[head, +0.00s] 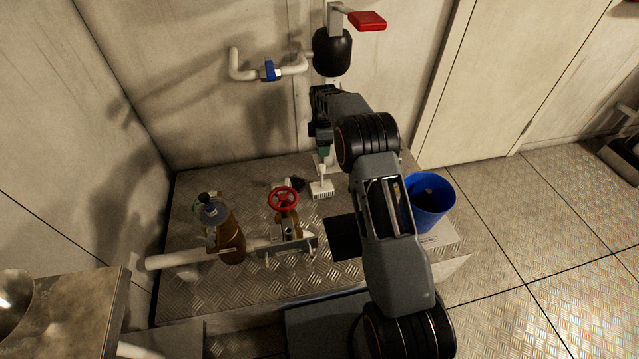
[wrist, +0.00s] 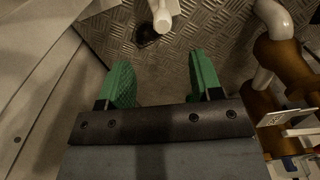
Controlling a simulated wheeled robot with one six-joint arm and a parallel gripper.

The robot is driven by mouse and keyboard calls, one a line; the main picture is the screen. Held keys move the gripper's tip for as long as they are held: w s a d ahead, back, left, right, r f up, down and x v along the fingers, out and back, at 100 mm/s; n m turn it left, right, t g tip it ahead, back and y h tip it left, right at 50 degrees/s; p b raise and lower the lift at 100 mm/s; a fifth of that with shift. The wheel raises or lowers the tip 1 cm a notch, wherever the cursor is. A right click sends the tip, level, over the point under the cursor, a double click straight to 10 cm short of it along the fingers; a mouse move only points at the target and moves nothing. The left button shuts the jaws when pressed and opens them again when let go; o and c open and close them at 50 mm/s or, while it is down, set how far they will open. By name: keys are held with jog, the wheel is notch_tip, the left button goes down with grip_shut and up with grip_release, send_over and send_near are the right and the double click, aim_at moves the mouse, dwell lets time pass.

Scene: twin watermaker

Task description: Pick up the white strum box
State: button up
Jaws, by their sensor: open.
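The white strum box (head: 321,189) stands on the metal tread-plate platform (head: 215,285) in the head view, with a slotted lower part and a thin upright neck. In the wrist view a white round-ended piece (wrist: 162,18), which looks like part of it, shows at the top edge, beyond my fingertips. My gripper (wrist: 160,78) is open, its two green fingers apart with nothing between them. In the head view my gripper (head: 322,152) is partly hidden by my arm and sits above and close to the strum box. I cannot tell the exact gap.
A valve with a red handwheel (head: 283,199) and a brown bottle-shaped housing (head: 231,241) stand left of the strum box. A blue bucket (head: 430,201) stands to the right. A black cylinder (head: 332,52) and a red lever (head: 367,20) are on the wall above. A dark hole (wrist: 145,34) lies near the white piece.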

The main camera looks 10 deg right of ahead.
aim_at(322, 166)
jog(key=f+b, duration=0.2)
jog(key=f, duration=0.5)
jog(key=shift+a, duration=0.2)
jog(key=shift+s+f+b, duration=0.15)
jog(key=shift+f+b, duration=1.35)
jog(key=shift+f, duration=1.5)
jog(key=shift+r, duration=0.1)
grip_shut()
